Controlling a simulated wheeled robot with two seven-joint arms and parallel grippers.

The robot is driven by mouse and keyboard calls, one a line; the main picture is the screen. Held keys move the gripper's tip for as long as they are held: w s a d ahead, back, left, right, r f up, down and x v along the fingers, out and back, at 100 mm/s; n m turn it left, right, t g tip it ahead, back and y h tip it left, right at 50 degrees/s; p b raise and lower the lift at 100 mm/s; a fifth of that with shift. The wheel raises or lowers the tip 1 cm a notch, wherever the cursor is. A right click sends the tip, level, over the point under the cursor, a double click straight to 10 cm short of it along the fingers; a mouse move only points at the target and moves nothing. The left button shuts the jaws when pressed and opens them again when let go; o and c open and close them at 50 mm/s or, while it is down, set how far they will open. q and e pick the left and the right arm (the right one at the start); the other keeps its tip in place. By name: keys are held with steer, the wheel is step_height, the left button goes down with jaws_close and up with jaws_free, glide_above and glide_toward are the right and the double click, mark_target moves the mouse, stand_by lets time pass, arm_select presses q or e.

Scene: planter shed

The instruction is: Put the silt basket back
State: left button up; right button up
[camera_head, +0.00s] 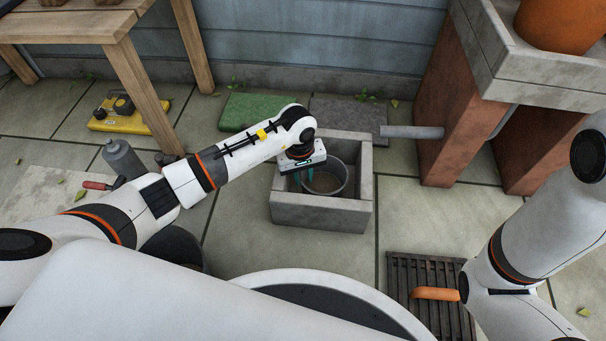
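The silt basket (338,182), a round grey bucket-like vessel, sits inside the square concrete gully box (320,216). It looks roughly upright, with its rim below the box's top edge. My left gripper (303,178) points down into the box at the basket's left rim. Its teal fingertips are partly hidden by the gripper body, so I cannot tell whether they are closed on the rim. A slatted dark grate (428,268) lies on the paving at the lower right. My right arm is at the right edge, but its gripper does not show.
A grey pipe (411,132) runs from the brick pier (452,118) toward the box. A green slab (252,110) and a grey slab (345,112) lie behind it. An orange handle (434,294) shows over the grate. A grey bottle (122,158) stands left. Paving between box and grate is clear.

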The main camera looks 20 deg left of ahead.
arm_select(q)
step_height(320, 180, up, 11)
steer(key=p, duration=0.7)
steer(key=shift+s+a, duration=0.15)
steer(key=shift+a, duration=0.2)
steer(key=shift+r, duration=0.1)
